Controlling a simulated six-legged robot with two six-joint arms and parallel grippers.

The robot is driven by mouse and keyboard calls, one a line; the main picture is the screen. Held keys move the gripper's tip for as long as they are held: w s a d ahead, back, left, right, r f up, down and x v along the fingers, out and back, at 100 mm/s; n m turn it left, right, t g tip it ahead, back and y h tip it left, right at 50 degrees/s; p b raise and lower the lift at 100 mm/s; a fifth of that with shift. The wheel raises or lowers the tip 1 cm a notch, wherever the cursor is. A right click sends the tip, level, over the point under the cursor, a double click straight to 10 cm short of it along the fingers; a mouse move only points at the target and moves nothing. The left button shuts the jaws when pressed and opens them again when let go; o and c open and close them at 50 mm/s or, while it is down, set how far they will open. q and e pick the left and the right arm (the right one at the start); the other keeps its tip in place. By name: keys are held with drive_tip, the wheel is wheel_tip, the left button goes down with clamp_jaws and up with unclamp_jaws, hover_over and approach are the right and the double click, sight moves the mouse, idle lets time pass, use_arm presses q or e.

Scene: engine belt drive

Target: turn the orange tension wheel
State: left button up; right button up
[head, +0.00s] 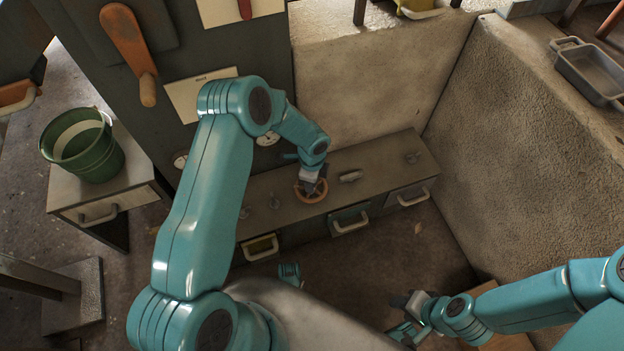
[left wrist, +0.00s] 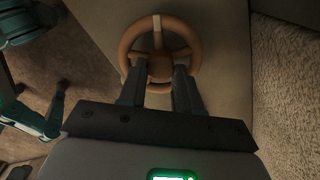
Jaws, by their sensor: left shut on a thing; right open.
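The orange tension wheel (head: 310,201) is a small spoked ring on top of the low grey cabinet bench. It also shows large in the left wrist view (left wrist: 133,37), with a pale mark on its upper rim. My left gripper (head: 314,185) reaches down onto the wheel from above and covers part of it. In the left wrist view its two fingers (left wrist: 163,76) are at the near part of the wheel by the hub, closed on it. My right gripper (head: 405,318) is open and empty, low at the right of the head view, away from the wheel.
The bench top (head: 385,158) carries small metal fittings beside the wheel, and drawers with handles (head: 350,222) are in its front. A dark panel with an orange lever (head: 126,42) stands behind left. A green bucket (head: 85,150) is at left. A rough concrete wall (head: 530,130) bounds the right.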

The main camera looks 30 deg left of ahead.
use_arm(q)
drive_tip(key=m, duration=0.5)
drive_tip(key=shift+p, duration=0.3)
drive_tip(key=shift+m, duration=0.3)
drive_tip(key=o, duration=1.1)
drive_tip(key=shift+c, duration=0.2)
wheel_tip(320, 180, up, 16)
drive_tip(key=p, duration=0.5)
drive_tip(key=shift+r, duration=0.2)
drive_tip(key=shift+s, duration=0.1)
